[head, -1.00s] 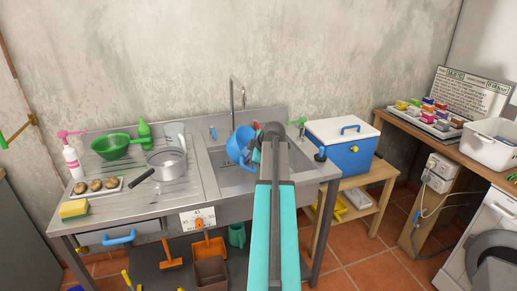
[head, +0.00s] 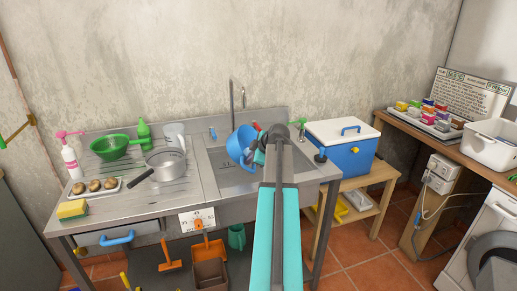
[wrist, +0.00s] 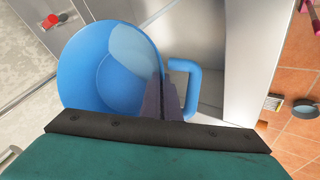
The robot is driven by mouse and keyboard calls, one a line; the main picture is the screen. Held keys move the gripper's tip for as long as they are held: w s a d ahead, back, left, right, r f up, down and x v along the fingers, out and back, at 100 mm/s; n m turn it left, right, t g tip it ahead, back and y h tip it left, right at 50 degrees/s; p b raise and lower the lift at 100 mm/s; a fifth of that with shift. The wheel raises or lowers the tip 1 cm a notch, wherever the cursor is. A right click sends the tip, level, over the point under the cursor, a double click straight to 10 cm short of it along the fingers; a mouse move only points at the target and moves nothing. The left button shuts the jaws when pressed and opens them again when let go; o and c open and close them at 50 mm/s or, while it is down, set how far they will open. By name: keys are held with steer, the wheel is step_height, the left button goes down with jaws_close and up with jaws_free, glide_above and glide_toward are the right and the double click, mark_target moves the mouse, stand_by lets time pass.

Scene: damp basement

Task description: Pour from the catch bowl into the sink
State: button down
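The catch bowl, a blue bowl with a loop handle, hangs tilted over the sink (head: 228,178) in the head view (head: 238,144). The wrist view looks into the bowl (wrist: 85,75), with its handle (wrist: 192,88) to the right. A pale patch shows on its inner side; I cannot tell whether it is liquid. My gripper (wrist: 160,88) is shut at the bowl's handle side, its dark fingers between bowl and handle. In the head view my arm partly hides the gripper and the sink's right part.
A tall tap (head: 232,95) stands behind the sink. On the drainboard left are a saucepan (head: 166,163), a green colander (head: 110,147) and a sponge (head: 72,209). A cool box (head: 345,150) stands to the right on a low wooden table.

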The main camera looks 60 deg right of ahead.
steer(key=shift+s+d+r+m+t+y+b, duration=0.25)
steer(key=shift+t+b, duration=0.6)
steer(key=shift+b, duration=1.1)
steer(key=shift+s+a+r+m+t+y+b, duration=0.1)
steer(key=shift+s+a+r+t+b, duration=0.15)
steer(key=shift+t+b, duration=1.15)
stand_by(2.1)
steer(key=shift+s+d+b, duration=0.35)
steer(key=shift+s+b, duration=0.5)
steer(key=shift+b, duration=1.9)
